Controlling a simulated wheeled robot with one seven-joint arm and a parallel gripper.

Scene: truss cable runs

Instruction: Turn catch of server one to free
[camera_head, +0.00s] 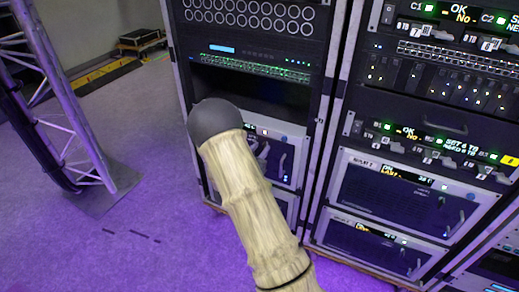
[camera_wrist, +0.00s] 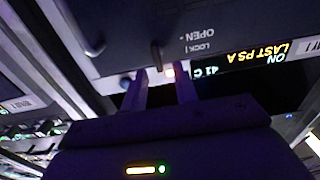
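In the wrist view, a dark server front panel carries a small upright catch (camera_wrist: 157,56), with the words OPEN and LOCK upside down beside it on the right. My gripper (camera_wrist: 161,78) has its two fingers spread, with a gap between them. The fingertips are close to the catch, which lies in line with the gap; I cannot tell whether they touch it. In the head view, my arm covers the gripper and the catch. Part of a server front (camera_head: 270,150) with handles shows in the left rack beside my arm.
A lit display (camera_wrist: 265,58) reading ON, LAST PS A is right of the catch. A metal handle (camera_wrist: 96,48) is on its left. The right rack (camera_head: 345,120) stands close beside. A truss tower (camera_head: 75,100) stands at left, with open floor (camera_head: 160,190) between.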

